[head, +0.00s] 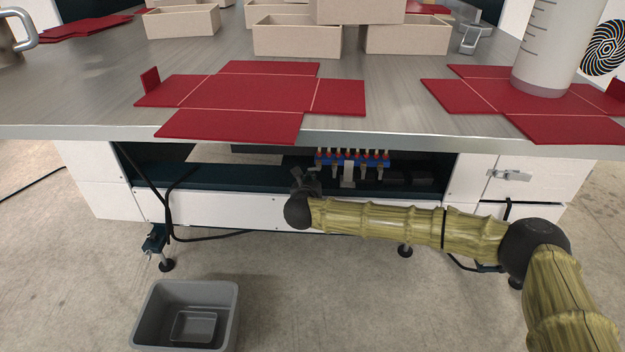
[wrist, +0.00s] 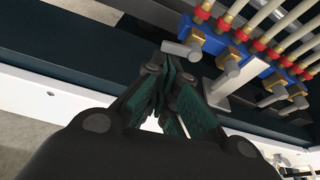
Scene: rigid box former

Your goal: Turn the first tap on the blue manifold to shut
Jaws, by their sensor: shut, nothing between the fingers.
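The blue manifold (head: 352,160) sits in the open bay under the table, and it also shows at the upper right of the wrist view (wrist: 247,60). It carries a row of brass taps with red collars and pale hoses. In the wrist view the tap at the row's left end (wrist: 183,48) has a grey, rod-like handle pointing left. My gripper (wrist: 170,68) is shut and empty, its green-padded fingertips close beside that handle; I cannot tell whether they touch. In the head view my gripper (head: 306,180) is dark, small and left of the manifold.
The metal tabletop (head: 90,95) overhangs the bay. A white lower panel (head: 225,207) runs below the opening. Black cables hang at the bay's left. A grey bin (head: 150,315) stands on the floor. Red box blanks (head: 240,95) and pale boxes lie on top.

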